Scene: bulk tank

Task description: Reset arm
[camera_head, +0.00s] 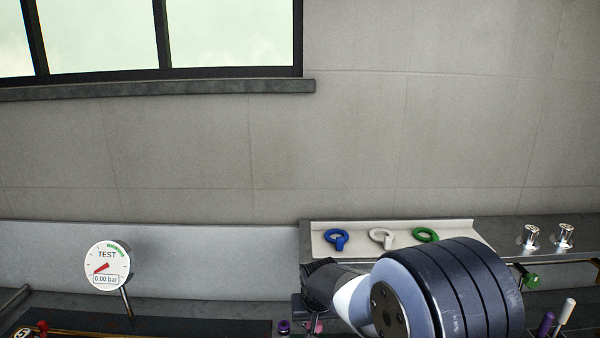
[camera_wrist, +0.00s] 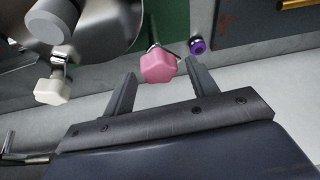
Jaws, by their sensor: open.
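My arm shows at the lower right in the head view, in front of the bench; its gripper end is hidden behind my own links there. In the wrist view my gripper (camera_wrist: 160,92) is open, its two dark fingers spread apart with nothing between them. A pink knob (camera_wrist: 158,65) lies just beyond the fingertips, between them in the picture. I cannot tell how far off it is, but no finger touches it in the picture.
A TEST gauge (camera_head: 108,266) reading 0.00 bar stands left. The wrist view shows a white knob (camera_wrist: 52,92) and a purple fitting (camera_wrist: 200,45).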

